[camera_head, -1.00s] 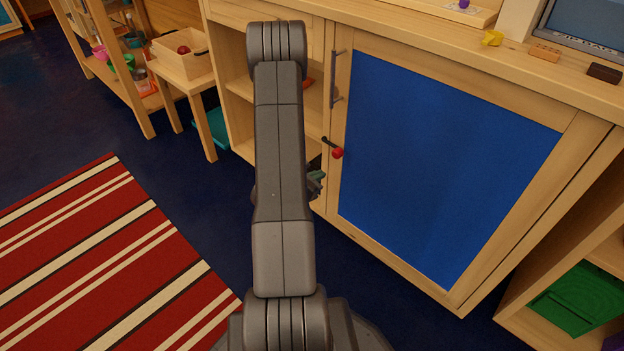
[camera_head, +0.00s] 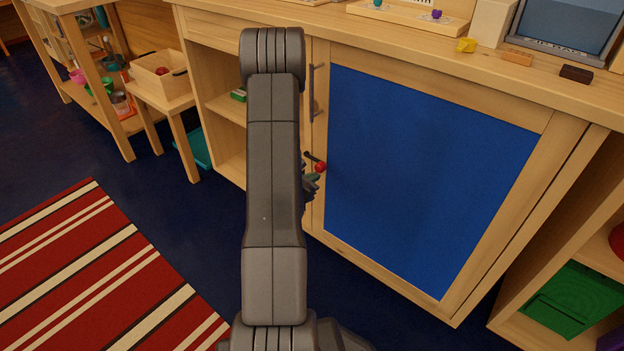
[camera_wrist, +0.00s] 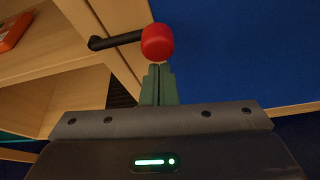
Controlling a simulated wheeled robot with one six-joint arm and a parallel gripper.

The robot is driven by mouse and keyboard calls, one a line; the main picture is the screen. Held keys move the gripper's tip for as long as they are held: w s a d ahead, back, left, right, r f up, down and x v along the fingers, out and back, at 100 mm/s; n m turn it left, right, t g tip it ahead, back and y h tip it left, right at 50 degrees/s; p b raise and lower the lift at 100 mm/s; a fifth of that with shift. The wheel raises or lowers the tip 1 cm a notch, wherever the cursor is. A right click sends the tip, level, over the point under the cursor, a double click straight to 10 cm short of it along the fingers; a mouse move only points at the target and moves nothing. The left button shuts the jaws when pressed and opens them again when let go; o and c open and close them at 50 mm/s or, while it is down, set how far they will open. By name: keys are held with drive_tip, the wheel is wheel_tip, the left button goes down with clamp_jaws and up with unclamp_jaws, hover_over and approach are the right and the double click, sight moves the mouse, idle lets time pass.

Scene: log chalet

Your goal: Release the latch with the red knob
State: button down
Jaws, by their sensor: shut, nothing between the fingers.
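The latch is a short black lever with a red knob (camera_head: 320,167) at its end, on the left frame of the blue-panelled cabinet door (camera_head: 425,180). In the wrist view the black lever (camera_wrist: 115,40) runs sideways from the frame to the red knob (camera_wrist: 157,42). My gripper (camera_wrist: 159,70) has its green fingers shut together and empty, with the tips just below the knob in that view. I cannot tell whether they touch it. In the head view my arm hides part of my gripper (camera_head: 312,180), which is beside the knob.
A vertical metal handle (camera_head: 318,90) is above the latch on the door. Open shelves (camera_head: 225,110) lie left of it. A small table with a wooden box (camera_head: 160,82) stands further left. A striped rug (camera_head: 90,280) covers the floor at left.

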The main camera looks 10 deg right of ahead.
sight(318, 167)
drive_tip(key=shift+r+n+g+p, duration=0.4)
drive_tip(key=shift+r+p, duration=0.05)
drive_tip(key=shift+p, duration=0.1)
wheel_tip(318, 167, up, 3)
drive_tip(key=n+g+h+p, duration=0.1)
drive_tip(key=n+p, duration=0.1)
drive_tip(key=p, duration=0.1)
drive_tip(key=shift+n+p, duration=0.3)
drive_tip(key=shift+p, duration=0.1)
drive_tip(key=w+a+r+n+g+h+p, duration=0.2)
drive_tip(key=w+a+r+n+h+p, duration=0.2)
drive_tip(key=n+p, duration=0.5)
drive_tip(key=shift+w+a+r+n+g+h+p, duration=0.35)
drive_tip(key=shift+w+r+n+h, duration=0.45)
drive_tip(key=shift+n+h, duration=0.4)
drive_tip(key=shift+w, duration=0.1)
